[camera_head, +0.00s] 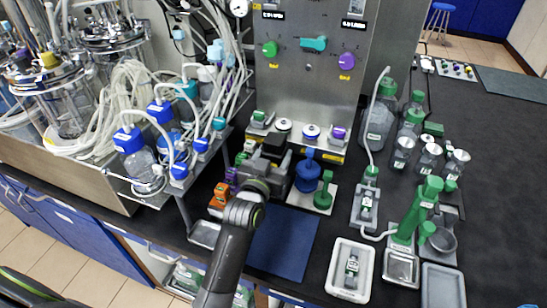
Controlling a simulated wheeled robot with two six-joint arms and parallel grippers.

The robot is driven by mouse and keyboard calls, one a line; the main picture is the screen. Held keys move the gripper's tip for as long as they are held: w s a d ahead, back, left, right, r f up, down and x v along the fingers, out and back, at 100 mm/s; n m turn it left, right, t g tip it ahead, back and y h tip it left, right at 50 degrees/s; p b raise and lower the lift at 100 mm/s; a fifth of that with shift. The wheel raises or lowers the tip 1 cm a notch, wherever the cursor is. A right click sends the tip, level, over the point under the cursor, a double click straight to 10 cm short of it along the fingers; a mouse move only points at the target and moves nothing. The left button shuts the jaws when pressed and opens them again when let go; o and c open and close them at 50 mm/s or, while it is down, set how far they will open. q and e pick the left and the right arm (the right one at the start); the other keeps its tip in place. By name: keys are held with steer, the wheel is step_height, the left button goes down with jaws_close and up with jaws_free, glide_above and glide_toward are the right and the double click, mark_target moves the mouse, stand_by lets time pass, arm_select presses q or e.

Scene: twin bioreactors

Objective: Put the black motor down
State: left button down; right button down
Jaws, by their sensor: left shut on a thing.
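My left gripper (272,168) is in the middle of the view, at the end of my arm that reaches up from the bottom. It is shut on the black motor (273,146), a small dark body at its far end. The gripper hides much of the motor, and I cannot tell whether the motor touches the bench or the things behind it. My right gripper is not in view.
A blue unit (307,174) and a green unit (324,195) stand close to the right of the gripper. Orange (219,196) and purple items sit close on its left. A dark blue mat (283,242) lies bare in front. A metal control panel (310,90) rises behind.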

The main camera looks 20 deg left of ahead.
arm_select(q)
steer(key=shift+f, duration=0.25)
steer(key=shift+f, duration=0.4)
steer(key=shift+f+b, duration=0.2)
steer(key=shift+b, duration=0.1)
steer(key=c, duration=0.5)
jaws_free()
steer(key=shift+s+f, duration=0.1)
steer(key=shift+f, duration=0.05)
